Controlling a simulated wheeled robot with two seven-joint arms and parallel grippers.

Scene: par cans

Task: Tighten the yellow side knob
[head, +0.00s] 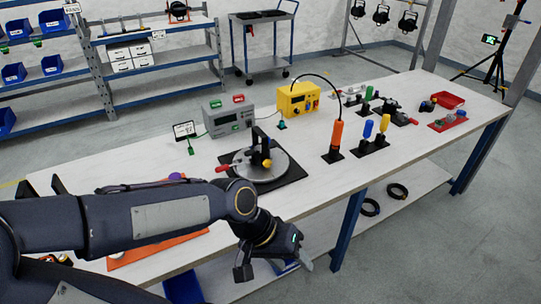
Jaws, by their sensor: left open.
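The yellow side knob (267,163) shows as a small yellow spot on the black upright fixture. That fixture stands on a round grey plate (283,172) over a black mat, near the middle of the table. A red-handled part sticks out at the plate's left. How tight the knob is cannot be seen. My right gripper is not in view.
A grey box (228,115) and a yellow box (298,99) stand behind the fixture. An orange-handled tool (336,134) and a rack of coloured handles (370,143) stand to its right. Bare white tabletop (310,187) lies right of the mat.

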